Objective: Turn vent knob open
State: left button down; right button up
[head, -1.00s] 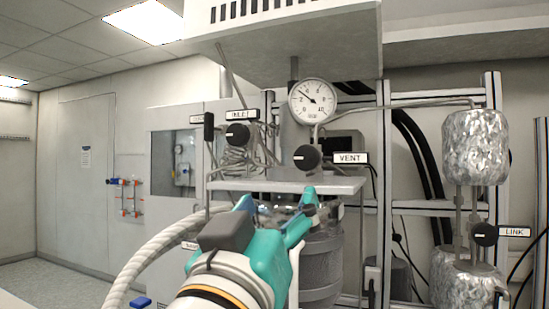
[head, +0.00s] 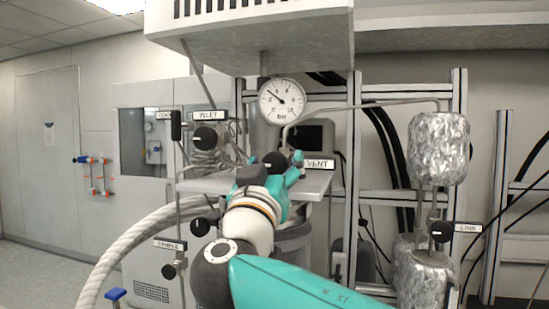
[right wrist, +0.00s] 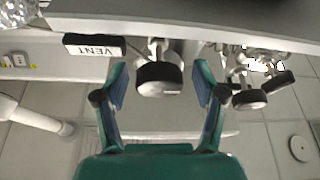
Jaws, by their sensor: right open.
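The black vent knob (head: 275,161) sits under the round pressure gauge (head: 282,101), left of the white VENT label (head: 318,164). My right gripper (head: 272,172) is teal and reaches up in front of the knob, covering part of the area around it. In the right wrist view the gripper (right wrist: 160,85) is open, with one finger on each side of the vent knob (right wrist: 160,78). Gaps show between the knob and both fingers. The VENT label (right wrist: 94,46) is beyond the left finger there. My left gripper is not in view.
The inlet knob (head: 205,138) is to the left, with the sample knob (head: 168,271) lower down. A metal shelf (head: 312,184) lies just under the vent knob. The link knob (head: 441,231) and foil-wrapped cylinders (head: 438,148) stand at the right.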

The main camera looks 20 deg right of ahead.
jog(key=c, duration=1.1)
jog(key=shift+c, duration=0.2)
